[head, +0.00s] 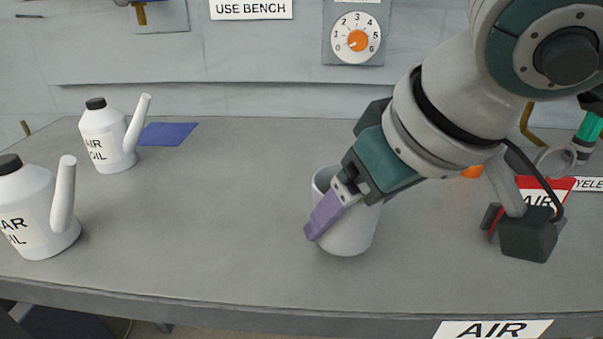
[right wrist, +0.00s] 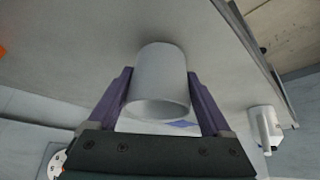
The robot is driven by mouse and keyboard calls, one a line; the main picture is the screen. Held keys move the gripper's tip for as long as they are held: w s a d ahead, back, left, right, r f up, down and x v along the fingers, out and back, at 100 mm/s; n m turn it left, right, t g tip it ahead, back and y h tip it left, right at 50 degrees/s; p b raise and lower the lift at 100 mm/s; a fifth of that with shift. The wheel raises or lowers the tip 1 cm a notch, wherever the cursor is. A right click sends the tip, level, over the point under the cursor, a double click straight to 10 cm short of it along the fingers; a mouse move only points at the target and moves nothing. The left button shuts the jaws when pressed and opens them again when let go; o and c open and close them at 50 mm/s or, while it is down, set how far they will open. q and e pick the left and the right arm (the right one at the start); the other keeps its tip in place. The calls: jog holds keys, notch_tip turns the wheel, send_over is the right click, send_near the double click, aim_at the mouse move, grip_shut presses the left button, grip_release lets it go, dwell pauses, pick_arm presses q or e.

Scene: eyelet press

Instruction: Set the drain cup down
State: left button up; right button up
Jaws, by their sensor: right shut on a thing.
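The drain cup (head: 350,234) is a plain light grey cylinder over the middle of the bench in the head view. My right gripper (head: 326,206) is shut on it, with a purple finger against its side. In the right wrist view the cup (right wrist: 160,80) sits between the two purple fingers of the right gripper (right wrist: 160,98). The cup looks close to upright. I cannot tell whether its base touches the bench (head: 230,240). My left gripper is not in view.
Two white oil cans (head: 108,140) (head: 35,215) with spouts stand at the left. A dark block (head: 527,236) and a red AIR sign (head: 540,190) are at the right.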

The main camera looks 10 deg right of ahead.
jog(key=shift+f, duration=0.65)
jog(key=shift+w+r, duration=0.1)
jog(key=shift+r, duration=0.05)
jog(key=shift+f, duration=0.2)
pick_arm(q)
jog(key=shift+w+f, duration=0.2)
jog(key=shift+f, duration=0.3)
pick_arm(e)
jog(key=o, duration=1.2)
jog(key=shift+c, duration=0.2)
jog(key=shift+r, duration=0.1)
jog(key=shift+r, duration=0.15)
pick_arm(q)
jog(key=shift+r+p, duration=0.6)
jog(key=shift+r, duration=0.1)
pick_arm(e)
jog(key=v, duration=1.2)
